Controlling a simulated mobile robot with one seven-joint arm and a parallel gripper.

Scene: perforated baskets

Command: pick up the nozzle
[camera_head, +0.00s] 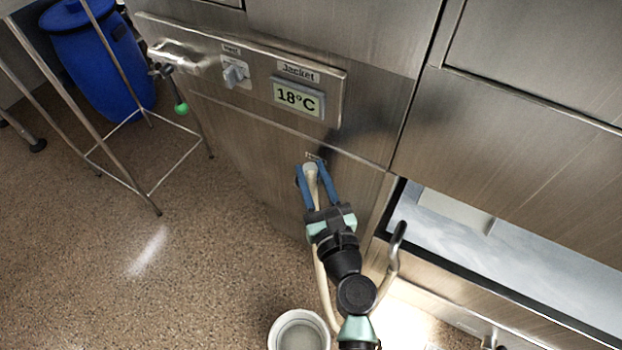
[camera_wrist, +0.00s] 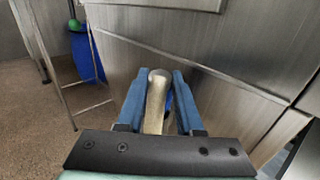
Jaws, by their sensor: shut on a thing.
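The nozzle (camera_head: 311,178) is a cream, rounded-ended piece in front of the lower steel panel, under a small label. My gripper (camera_head: 315,172) has its blue fingers shut on it, one on each side. In the wrist view the nozzle (camera_wrist: 157,92) stands between the fingertips of my gripper (camera_wrist: 159,76), its end pointing away from me. Its lower part is hidden by the gripper's dark front plate. I cannot tell whether the nozzle still touches its holder on the panel.
A cream hose (camera_head: 322,285) hangs below my gripper. A pale bucket (camera_head: 299,333) stands on the floor. A black curved handle (camera_head: 398,238) sticks up at the right beside an open steel recess (camera_head: 470,225). A metal stand (camera_head: 153,203) and blue barrel (camera_head: 98,62) are left.

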